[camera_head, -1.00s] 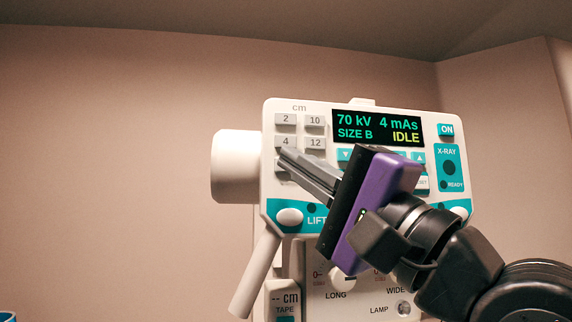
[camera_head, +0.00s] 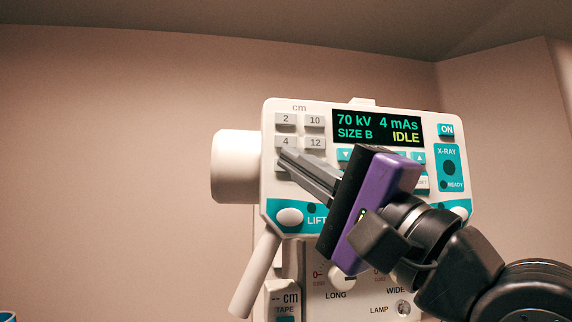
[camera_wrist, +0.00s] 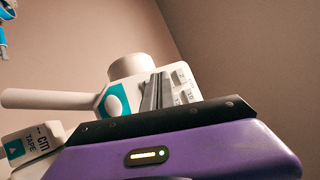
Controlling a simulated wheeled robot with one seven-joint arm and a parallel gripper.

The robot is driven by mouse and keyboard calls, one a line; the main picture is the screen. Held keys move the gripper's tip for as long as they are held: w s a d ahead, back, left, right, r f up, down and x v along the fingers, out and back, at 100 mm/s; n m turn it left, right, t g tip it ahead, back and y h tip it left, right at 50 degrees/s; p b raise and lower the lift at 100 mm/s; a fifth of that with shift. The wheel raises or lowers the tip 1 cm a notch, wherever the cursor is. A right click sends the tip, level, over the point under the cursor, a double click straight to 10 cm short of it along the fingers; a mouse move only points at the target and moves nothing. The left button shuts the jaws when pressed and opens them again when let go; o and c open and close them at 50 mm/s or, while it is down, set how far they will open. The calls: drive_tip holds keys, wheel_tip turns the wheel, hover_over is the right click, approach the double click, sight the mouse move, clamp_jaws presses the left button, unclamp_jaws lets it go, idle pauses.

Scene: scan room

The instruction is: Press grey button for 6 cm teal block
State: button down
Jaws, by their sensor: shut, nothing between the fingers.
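A grey-button keypad marked "cm" sits at the upper left of the white control head (camera_head: 383,103). Buttons 2 (camera_head: 286,119), 4 (camera_head: 285,142), 10 (camera_head: 314,121) and 12 (camera_head: 315,142) are readable. The buttons below them are mostly hidden by my fingers, so no 6 label shows. My gripper (camera_head: 284,158) is shut and empty, its tips just below button 4, over the left column's third row. I cannot tell whether they touch. In the wrist view, my fingers (camera_wrist: 157,76) point at the keypad, beside grey buttons (camera_wrist: 180,76). No teal block is in view.
The display (camera_head: 378,127) reads 70 kV, 4 mAs, SIZE B, IDLE. A teal ON button (camera_head: 446,130) and X-RAY panel (camera_head: 448,167) are at the right. A white cylinder (camera_head: 236,167) and a slanted handle (camera_head: 255,275) stick out at the left. A TAPE readout (camera_head: 285,299) is below.

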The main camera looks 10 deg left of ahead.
drive_tip(key=shift+w, duration=0.15)
drive_tip(key=shift+w+a, duration=0.15)
drive_tip(key=shift+w, duration=0.1)
drive_tip(key=shift+w+a+p, duration=0.1)
drive_tip(key=shift+w+p, duration=0.2)
drive_tip(key=shift+w, duration=0.05)
idle(0.8)
drive_tip(key=shift+s+d, duration=0.25)
drive_tip(key=shift+s, duration=0.5)
drive_tip(key=shift+s+d+p, duration=0.25)
drive_tip(key=shift+s+p, duration=0.05)
drive_tip(key=shift+s, duration=0.5)
drive_tip(key=shift+s+d+p, duration=0.2)
drive_tip(key=shift+s+p, duration=0.15)
drive_tip(key=shift+s, duration=0.45)
drive_tip(key=shift+s+d+p, duration=0.25)
drive_tip(key=shift+s+p, duration=0.05)
drive_tip(key=shift+s, duration=0.5)
